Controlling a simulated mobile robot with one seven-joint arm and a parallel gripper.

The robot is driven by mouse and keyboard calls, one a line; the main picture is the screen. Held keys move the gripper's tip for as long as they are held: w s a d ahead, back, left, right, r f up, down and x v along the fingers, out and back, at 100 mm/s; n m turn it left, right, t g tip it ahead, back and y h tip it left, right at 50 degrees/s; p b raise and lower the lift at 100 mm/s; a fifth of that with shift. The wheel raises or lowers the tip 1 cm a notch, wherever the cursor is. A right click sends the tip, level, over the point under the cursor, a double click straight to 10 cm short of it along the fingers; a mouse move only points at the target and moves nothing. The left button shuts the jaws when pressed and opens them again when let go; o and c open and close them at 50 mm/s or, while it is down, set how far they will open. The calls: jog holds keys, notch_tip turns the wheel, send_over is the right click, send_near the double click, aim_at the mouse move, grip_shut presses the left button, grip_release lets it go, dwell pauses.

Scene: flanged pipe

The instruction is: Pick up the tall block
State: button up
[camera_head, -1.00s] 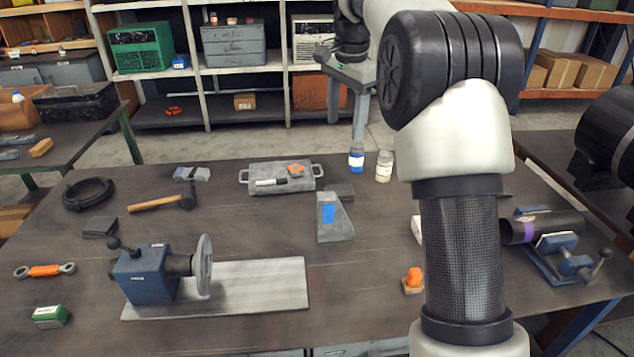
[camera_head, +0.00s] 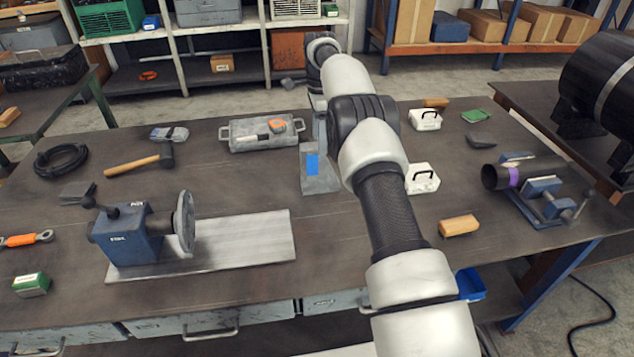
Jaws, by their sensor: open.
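A grey tapered block (camera_head: 320,180) with a blue patch on its face stands near the middle of the bench. It is the thing that best fits the tall block. My arm reaches away from the camera, and my gripper (camera_head: 319,125) points down at the block's upper end. The gripper is open. It overlaps the block in the picture, and I cannot tell whether the fingers are around it, behind it or touching it. The fingertips are hard to make out.
A handled grey tray (camera_head: 240,142) lies close left of the block. A blue clamp fixture with a disc (camera_head: 185,222) stands on a metal plate (camera_head: 250,255) at front left. White boxes (camera_head: 424,183), a tan block (camera_head: 459,225) and a pipe in a vise (camera_head: 525,174) are to the right.

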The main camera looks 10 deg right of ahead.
aim_at(317, 161)
notch_tip(317, 161, down, 4)
jog(key=shift+r, duration=0.25)
jog(key=shift+a+f+p, duration=0.2)
jog(key=shift+f, duration=1.2)
jog(key=shift+a+f+p, duration=0.15)
jog(key=shift+a+f, duration=0.05)
jog(key=shift+f, duration=1.15)
jog(key=shift+c, duration=0.2)
grip_shut()
jog(key=shift+w+r, duration=0.15)
jog(key=shift+r, duration=0.1)
